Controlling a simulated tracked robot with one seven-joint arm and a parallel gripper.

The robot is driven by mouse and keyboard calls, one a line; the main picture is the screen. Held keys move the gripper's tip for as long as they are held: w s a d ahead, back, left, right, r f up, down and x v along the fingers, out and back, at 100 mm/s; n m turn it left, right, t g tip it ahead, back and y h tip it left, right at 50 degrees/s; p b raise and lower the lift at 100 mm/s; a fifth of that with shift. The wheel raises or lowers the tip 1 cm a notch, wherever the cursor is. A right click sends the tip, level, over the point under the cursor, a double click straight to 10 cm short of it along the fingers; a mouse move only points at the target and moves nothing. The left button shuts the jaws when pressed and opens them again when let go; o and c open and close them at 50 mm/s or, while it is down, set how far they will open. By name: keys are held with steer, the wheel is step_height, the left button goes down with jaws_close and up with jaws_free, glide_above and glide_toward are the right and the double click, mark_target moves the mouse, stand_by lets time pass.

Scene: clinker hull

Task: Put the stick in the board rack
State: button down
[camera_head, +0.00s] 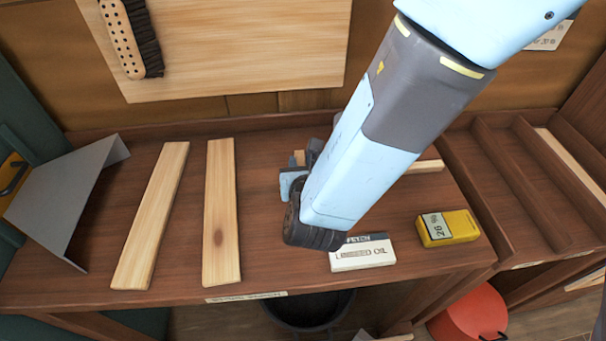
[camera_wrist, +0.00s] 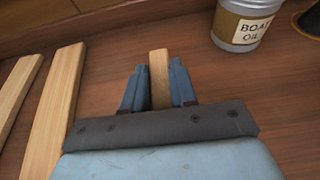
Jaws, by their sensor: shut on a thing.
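My gripper (camera_head: 299,174) is low over the left part of the bench, right of two pale boards. In the wrist view its two fingers (camera_wrist: 159,88) are shut on a short pale wooden stick (camera_wrist: 158,66), one on each side. The stick's far end points toward the back of the bench. In the head view only a small bit of the stick (camera_head: 299,157) shows; my arm hides the rest. I cannot tell whether it touches the bench. The board rack (camera_head: 527,165), with dark upright dividers and slots, is at the right, well apart from my gripper.
Two pale boards (camera_head: 150,215) (camera_head: 220,215) lie at the left. A linseed oil box (camera_head: 362,253) and yellow block (camera_head: 447,228) are near the front. A pale wood piece (camera_head: 427,166) shows behind my arm. A boat oil tin (camera_wrist: 238,25) stands behind, right of the stick.

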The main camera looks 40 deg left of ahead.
steer(key=shift+a+f, duration=0.2)
steer(key=shift+f, duration=1.55)
steer(key=shift+f, duration=0.15)
steer(key=c, duration=0.9)
jaws_free()
